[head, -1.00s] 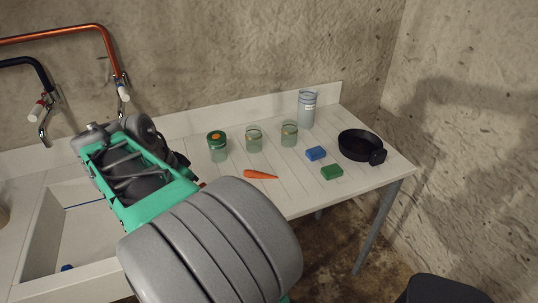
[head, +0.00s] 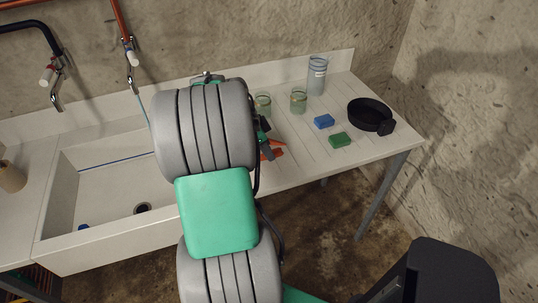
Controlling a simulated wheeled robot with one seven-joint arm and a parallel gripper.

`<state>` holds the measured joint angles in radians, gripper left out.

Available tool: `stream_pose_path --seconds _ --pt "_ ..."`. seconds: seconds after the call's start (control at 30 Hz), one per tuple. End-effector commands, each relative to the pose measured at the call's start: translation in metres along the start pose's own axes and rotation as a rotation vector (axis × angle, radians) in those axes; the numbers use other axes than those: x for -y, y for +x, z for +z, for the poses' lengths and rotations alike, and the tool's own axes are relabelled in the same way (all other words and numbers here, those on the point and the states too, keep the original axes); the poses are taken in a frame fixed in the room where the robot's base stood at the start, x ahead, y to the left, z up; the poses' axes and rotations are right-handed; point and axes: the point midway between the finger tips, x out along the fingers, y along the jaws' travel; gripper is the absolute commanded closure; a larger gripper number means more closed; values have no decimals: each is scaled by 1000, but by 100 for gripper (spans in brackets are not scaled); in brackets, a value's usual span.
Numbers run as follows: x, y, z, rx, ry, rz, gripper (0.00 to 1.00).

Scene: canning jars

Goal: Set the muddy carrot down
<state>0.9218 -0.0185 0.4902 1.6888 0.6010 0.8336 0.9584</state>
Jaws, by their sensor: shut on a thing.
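My gripper (head: 267,146) is low over the worktop, right of my arm, and partly hidden by it. It is shut on an orange carrot (head: 273,154), of which only a small part shows. Orange shows in more than one patch there, and I cannot tell whether a second carrot lies beside it. Mud on it is too small to make out. I cannot tell whether the held carrot touches the white worktop (head: 310,155).
Two glass jars (head: 298,102) stand behind the gripper, one partly hidden. A clear beaker (head: 317,76), blue sponge (head: 324,121), green sponge (head: 339,139) and black pan (head: 367,114) are to the right. The sink (head: 110,190) is left. Bare worktop lies around the green sponge.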

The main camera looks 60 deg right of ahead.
Motion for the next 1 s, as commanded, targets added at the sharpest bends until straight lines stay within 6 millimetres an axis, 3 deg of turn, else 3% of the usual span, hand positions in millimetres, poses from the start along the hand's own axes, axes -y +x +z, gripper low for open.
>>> stream_pose_path --seconds 0.23,0.57,0.6,0.87,1.0 --pt "4 37 8 0 -1 3 100" --pt "4 43 11 0 0 -1 100" --pt "4 42 11 0 0 -1 76" --pt "4 41 11 0 -1 0 56" --pt "4 41 11 0 -1 0 56"
